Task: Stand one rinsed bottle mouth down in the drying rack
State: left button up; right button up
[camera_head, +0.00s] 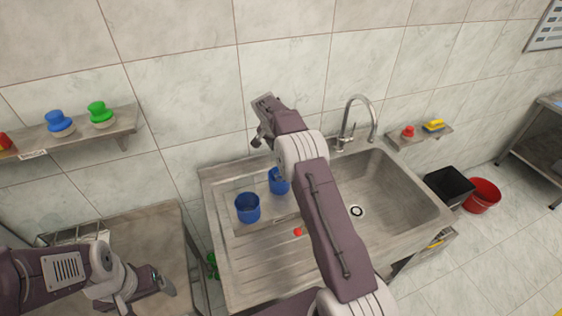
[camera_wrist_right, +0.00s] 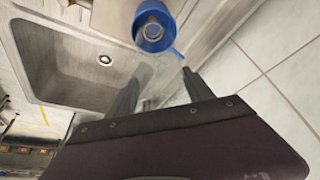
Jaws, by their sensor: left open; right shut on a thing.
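My right gripper (camera_wrist_right: 160,80) is shut on a clear, see-through bottle (camera_wrist_right: 158,68) in the right wrist view. Its outline is faint, so I cannot tell which way its mouth points. In the head view my right gripper (camera_head: 262,125) is raised above the back of the sink, near the tiled wall; the bottle cannot be made out there. My left gripper (camera_head: 150,288) is open and empty, low over the left counter. A wire rack (camera_head: 78,235), apparently the drying rack, stands on that counter at the left, partly hidden by my left arm.
Two blue cups, one in front (camera_head: 247,208) and one behind (camera_head: 278,181), stand on the drainboard (camera_head: 245,265). The sink basin (camera_head: 400,200) and tap (camera_head: 358,115) are to the right. A wall shelf (camera_head: 125,122) holds scrub brushes. The counter (camera_head: 160,235) has bare room.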

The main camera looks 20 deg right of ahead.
notch_tip(320, 180, up, 5)
jog(key=shift+f, duration=0.2)
notch_tip(320, 180, up, 14)
jog(key=p, duration=1.4)
jog(key=shift+p, duration=0.35)
